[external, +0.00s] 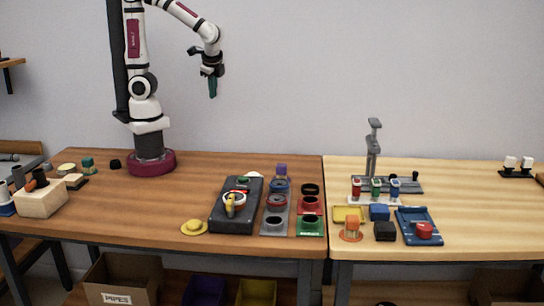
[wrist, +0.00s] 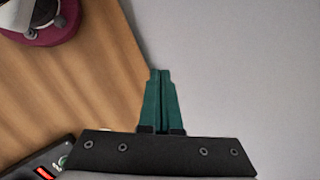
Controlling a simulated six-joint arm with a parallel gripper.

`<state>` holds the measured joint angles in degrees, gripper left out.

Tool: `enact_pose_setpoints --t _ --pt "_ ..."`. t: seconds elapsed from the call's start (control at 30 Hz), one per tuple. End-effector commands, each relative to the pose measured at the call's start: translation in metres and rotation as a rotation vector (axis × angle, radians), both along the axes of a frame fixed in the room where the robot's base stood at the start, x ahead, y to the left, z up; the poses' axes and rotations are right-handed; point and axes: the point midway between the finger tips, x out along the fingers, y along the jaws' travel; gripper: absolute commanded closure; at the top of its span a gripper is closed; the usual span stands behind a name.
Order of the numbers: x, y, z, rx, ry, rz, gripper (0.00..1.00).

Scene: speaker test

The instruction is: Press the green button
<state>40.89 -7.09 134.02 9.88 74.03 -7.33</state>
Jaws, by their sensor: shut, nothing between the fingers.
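A dark control box (external: 222,217) stands on the brown table. A small green button (external: 242,181) shows near its far end, beyond a white ring (external: 233,198) with a yellow part. In the wrist view the button (wrist: 62,161) is at the lower left, partly cut by my gripper body, beside a small red light. My gripper (external: 212,95) has green fingers. They are shut and empty, pointing down, high above the table and behind the box. The closed fingertips also show in the wrist view (wrist: 160,72), well apart from the button.
Right of the box stand grey, red and green holders (external: 310,228) with rings. A yellow disc-like piece (external: 194,227) lies left of it. A wooden block (external: 41,200) with tools is far left. The table around my base's right side is clear.

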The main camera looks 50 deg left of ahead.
Motion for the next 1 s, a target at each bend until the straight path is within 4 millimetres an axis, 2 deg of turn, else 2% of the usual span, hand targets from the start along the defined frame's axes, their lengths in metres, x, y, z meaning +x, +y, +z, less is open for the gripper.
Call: enact_pose_setpoints --t 0.03,0.1,0.23,0.37,0.5,0.6,0.7,0.83,1.0 --pt "0.006 -0.024 -0.004 0.031 -0.012 -0.101 1.0" --pt "0.011 -0.058 -0.008 0.07 -0.04 -0.238 1.0" --pt "0.007 -0.122 -0.018 0.123 -0.093 -0.474 1.0" --pt "-0.012 -0.183 -0.031 0.159 -0.149 -0.694 1.0" --pt "-0.045 -0.239 -0.046 0.182 -0.208 -0.908 1.0" --pt "-0.07 -0.267 -0.055 0.19 -0.24 -1.025 1.0" --pt "-0.088 -0.285 -0.062 0.194 -0.263 -1.106 1.0" --pt "-0.101 -0.296 -0.066 0.194 -0.279 -1.155 1.0" --pt "-0.103 -0.297 -0.066 0.194 -0.281 -1.163 1.0"
